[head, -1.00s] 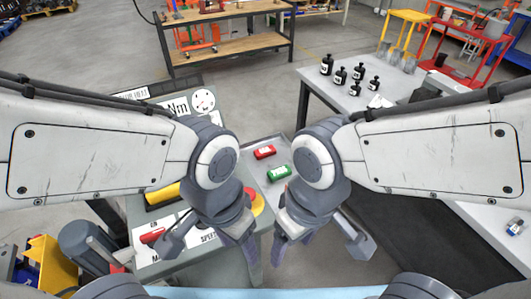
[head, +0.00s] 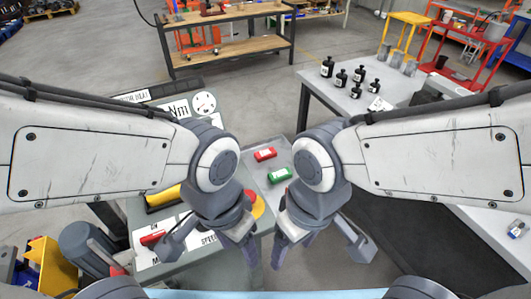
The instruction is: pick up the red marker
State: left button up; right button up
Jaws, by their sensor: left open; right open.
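A small red block with a white label, which looks like the red marker (head: 265,154), lies on a grey tray (head: 255,165) between my two arms. A similar green block (head: 279,174) lies just nearer, to its right. My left gripper (head: 210,248) is open and empty, pointing down over the left bench, nearer to me than the red block. My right gripper (head: 318,248) is open and empty, pointing down to the right of the left one. Both grippers are apart from the blocks. My wrists partly hide the tray.
The left bench (head: 128,215) carries a yellow cylinder (head: 163,196), a red switch (head: 153,238) and labelled panels with a dial (head: 203,103). The right bench (head: 308,82) holds several black bottles (head: 340,77). A wooden-topped shelf unit (head: 225,63) stands behind.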

aim_at(267, 154)
jog(key=k, duration=0.5)
jog(key=z, duration=2)
jog(key=i, duration=1)
jog(key=u, duration=2.95)
jog(key=i, duration=0.5)
jog(key=z, duration=0.05)
